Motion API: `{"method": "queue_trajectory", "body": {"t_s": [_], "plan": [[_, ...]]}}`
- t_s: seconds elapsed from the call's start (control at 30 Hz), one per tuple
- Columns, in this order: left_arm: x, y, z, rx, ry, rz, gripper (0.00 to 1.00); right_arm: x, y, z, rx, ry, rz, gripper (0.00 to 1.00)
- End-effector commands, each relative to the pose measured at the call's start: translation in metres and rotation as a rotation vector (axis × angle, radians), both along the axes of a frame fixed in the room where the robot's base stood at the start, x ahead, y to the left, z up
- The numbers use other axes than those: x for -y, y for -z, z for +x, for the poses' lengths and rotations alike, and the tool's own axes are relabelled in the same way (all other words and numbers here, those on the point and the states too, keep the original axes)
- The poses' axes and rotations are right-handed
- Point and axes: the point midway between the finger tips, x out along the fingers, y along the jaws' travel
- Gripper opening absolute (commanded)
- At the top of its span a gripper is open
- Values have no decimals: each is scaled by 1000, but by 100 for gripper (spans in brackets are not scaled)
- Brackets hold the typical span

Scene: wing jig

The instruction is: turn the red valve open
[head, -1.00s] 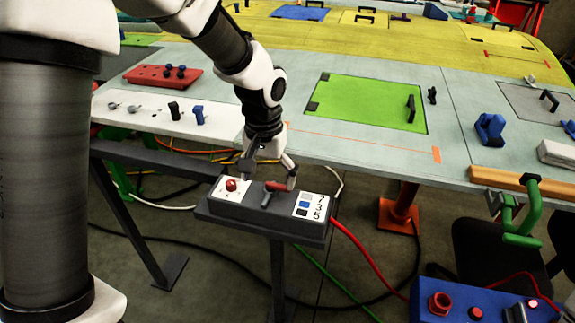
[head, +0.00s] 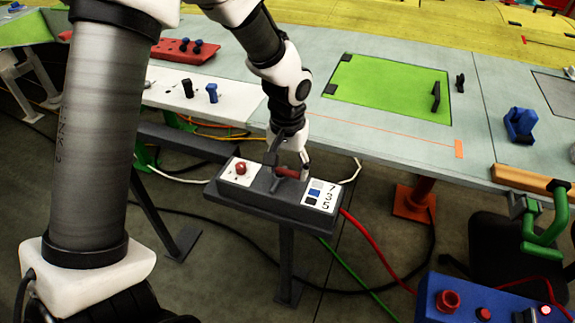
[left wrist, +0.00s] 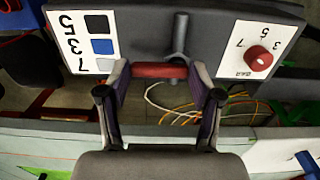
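The red valve (head: 288,172) is a short red bar handle on a grey stem, on top of a dark grey box (head: 262,207). In the left wrist view the red bar (left wrist: 160,71) lies crosswise between my left gripper's fingers. My left gripper (head: 290,170) reaches down over the handle from above. Its fingers (left wrist: 160,75) are at the two ends of the bar and seem to touch them. The grey stem (left wrist: 179,40) shows beyond the bar. My right gripper is not in view.
On the box, a red knob (head: 241,168) with a number dial sits left of the valve and a 7-3-5 label panel (head: 320,195) right of it. The table edge with a green panel (head: 385,90) is behind. A blue control box (head: 470,300) stands at lower right.

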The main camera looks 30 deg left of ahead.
Motion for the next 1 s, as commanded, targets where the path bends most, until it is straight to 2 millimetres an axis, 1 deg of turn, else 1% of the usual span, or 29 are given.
{"method": "queue_trajectory", "body": {"t_s": [0.37, 0.57, 0.77, 1.0], "plan": [[0, 1, -1, -6, 4, 2, 30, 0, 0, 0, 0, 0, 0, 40], [0, 0, -2, -6, 35, 2, 30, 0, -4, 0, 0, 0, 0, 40], [0, -2, -4, -6, 125, 2, 30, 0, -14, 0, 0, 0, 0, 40], [0, -3, -7, -7, 312, 2, 30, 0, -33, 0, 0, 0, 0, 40]]}}
